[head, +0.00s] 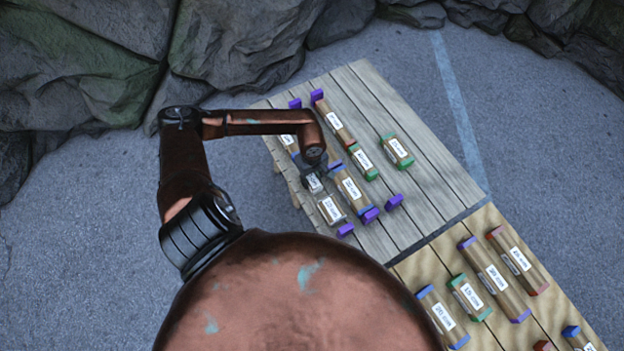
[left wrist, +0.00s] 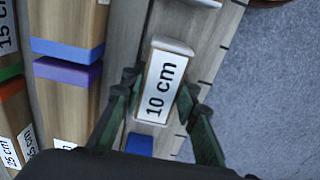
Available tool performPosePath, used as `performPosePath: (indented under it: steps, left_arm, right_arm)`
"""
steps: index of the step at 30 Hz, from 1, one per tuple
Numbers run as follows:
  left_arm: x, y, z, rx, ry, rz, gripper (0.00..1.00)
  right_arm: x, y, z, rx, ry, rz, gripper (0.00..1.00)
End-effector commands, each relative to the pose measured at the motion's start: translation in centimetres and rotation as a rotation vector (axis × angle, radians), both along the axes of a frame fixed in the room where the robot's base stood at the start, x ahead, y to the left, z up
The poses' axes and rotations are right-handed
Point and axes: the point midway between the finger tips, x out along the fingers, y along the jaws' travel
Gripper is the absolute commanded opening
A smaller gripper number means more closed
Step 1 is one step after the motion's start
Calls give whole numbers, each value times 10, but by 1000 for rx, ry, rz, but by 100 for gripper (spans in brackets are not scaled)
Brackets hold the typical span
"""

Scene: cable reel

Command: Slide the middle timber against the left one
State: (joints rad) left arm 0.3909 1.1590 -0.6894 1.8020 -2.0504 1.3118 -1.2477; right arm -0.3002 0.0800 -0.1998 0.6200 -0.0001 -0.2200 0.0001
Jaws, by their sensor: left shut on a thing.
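My left gripper (head: 314,186) is shut on a short timber labelled "10 cm" (left wrist: 160,88). In the left wrist view its fingers (left wrist: 160,105) stand on either side of it. This timber has a whitish end and a blue end shows just below it. In the head view it is the middle one of the nearest row, partly hidden by the gripper. The left timber (head: 288,140) of that row is partly covered by my arm. Another timber (head: 332,208) lies to the right, by a purple block (head: 345,230). My right gripper is not in view.
Close alongside is a blue-ended timber (head: 351,190) with a purple block (head: 371,215). Beyond lie a red-ended timber (head: 337,124) and green-ended timbers (head: 362,160) (head: 397,150). A second wooden top (head: 425,265) with several timbers is at the lower right. Bare grey planks (head: 440,185) lie to the right.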

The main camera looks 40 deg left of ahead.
Motion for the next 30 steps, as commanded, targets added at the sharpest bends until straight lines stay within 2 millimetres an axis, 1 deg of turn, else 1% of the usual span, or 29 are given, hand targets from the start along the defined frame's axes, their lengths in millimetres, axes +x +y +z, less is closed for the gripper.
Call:
performPosePath:
  steps: [5, 30]
  left_arm:
    - [1, 3, -1, 1, 1, 0, 0]
    - [12, 41, -2, 3, 2, 2, 0]
  right_arm:
    - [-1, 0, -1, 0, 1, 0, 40]
    - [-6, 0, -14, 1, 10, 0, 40]
